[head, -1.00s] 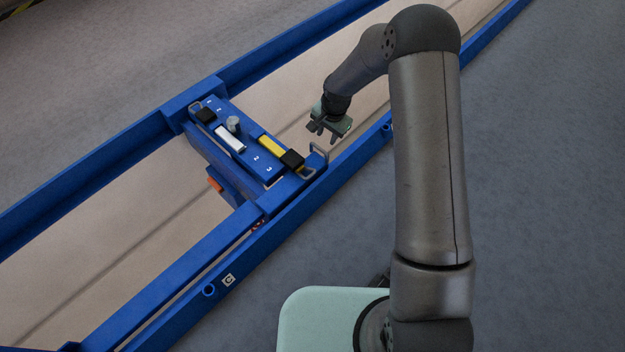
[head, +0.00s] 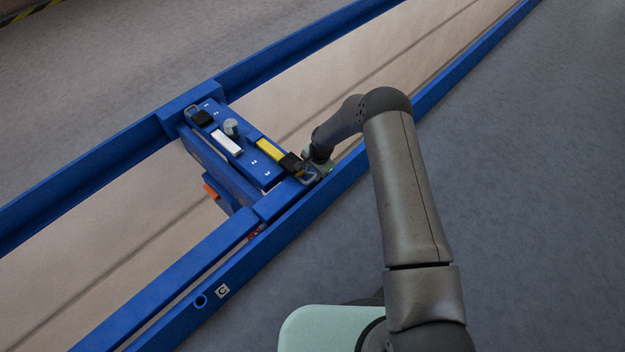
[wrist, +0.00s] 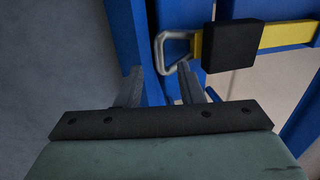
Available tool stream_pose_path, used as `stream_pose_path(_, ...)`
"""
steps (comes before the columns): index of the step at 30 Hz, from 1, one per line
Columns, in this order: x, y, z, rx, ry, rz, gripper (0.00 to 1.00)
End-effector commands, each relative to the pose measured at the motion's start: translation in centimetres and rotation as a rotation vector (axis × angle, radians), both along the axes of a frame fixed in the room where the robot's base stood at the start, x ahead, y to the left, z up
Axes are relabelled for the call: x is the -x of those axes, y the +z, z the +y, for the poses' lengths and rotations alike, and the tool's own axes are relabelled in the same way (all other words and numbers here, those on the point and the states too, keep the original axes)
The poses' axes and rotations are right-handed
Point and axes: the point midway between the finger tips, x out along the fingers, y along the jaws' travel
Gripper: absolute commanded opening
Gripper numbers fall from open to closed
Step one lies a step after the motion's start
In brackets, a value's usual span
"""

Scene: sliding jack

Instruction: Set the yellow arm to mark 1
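The yellow arm (head: 269,149) lies along a slot in the blue jack carriage (head: 247,172). A black block (head: 291,162) sits at its near end, beside the mark 3, and a grey metal loop handle (head: 308,179) sticks out past it. In the wrist view the yellow arm (wrist: 272,35), black block (wrist: 234,48) and loop (wrist: 165,48) show at the upper right. My gripper (wrist: 160,78) is open and empty, its fingers pointing towards the loop. In the head view my gripper (head: 317,165) is close beside the loop; its fingers are largely hidden and contact is unclear.
A white arm (head: 227,143), a grey knob (head: 231,127) and another black block with a loop (head: 201,117) are on the same carriage. Blue rails (head: 330,195) run on both sides. Open floor (head: 520,200) lies to the right.

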Motion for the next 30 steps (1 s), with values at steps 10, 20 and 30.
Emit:
stream_pose_path(10, -0.5, -3.8, 0.6, 0.000, 0.000, -0.001, 0.34)
stream_pose_path(20, -0.5, -3.8, 0.6, -0.001, 0.000, -0.001, 0.23)
stream_pose_path(30, -0.5, -3.9, 1.1, 0.000, 0.002, -0.002, 0.00)
